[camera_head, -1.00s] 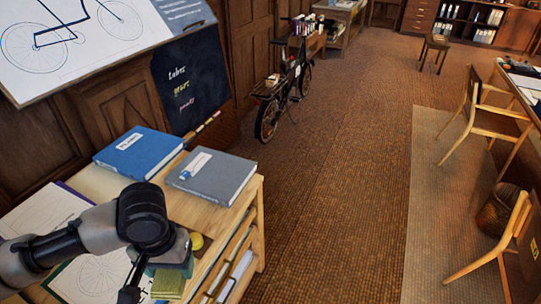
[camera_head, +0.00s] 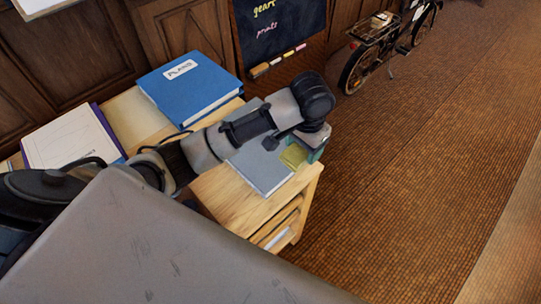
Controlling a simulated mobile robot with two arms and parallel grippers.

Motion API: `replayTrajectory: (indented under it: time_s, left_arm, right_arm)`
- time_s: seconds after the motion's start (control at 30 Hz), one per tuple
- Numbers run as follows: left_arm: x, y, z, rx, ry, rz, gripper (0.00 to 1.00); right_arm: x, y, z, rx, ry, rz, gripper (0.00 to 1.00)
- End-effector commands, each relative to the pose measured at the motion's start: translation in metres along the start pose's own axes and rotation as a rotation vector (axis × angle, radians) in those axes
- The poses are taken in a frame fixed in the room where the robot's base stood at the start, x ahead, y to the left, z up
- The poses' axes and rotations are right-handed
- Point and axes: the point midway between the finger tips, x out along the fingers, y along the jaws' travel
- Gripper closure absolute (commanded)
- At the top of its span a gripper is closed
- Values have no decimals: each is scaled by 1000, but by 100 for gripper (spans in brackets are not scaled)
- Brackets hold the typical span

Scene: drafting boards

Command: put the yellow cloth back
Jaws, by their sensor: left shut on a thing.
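The yellow cloth (camera_head: 293,156) shows as a small, folded, olive-yellow patch at my left gripper (camera_head: 308,152). My left gripper is shut on it, above the right part of the grey book (camera_head: 262,176) on the wooden cabinet (camera_head: 232,196). My wrist hides part of the grip and part of the grey book. I cannot tell whether the cloth touches the book. My right gripper is not in view.
A blue binder (camera_head: 190,88) lies behind my left arm, and white papers (camera_head: 70,138) lie at the left. A blackboard (camera_head: 280,28) with a chalk ledge (camera_head: 278,62) stands behind. A bicycle (camera_head: 385,40) is beyond. The brown floor (camera_head: 430,150) at right is clear.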

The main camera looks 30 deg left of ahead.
Motion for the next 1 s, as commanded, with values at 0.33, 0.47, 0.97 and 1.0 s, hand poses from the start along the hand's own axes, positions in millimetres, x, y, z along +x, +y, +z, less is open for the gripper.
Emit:
replayTrajectory:
  time_s: [0.33,0.47,0.97,1.0]
  left_arm:
    - [40,-55,-6,11,-2,-5,56]
    - [58,-83,-8,12,0,-3,56]
    - [107,-115,-11,17,0,-1,56]
    - [112,-115,-11,17,1,-1,56]
  right_arm:
    - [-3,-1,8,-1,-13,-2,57]
    - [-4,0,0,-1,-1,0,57]
    - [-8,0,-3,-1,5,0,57]
    - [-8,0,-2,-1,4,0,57]
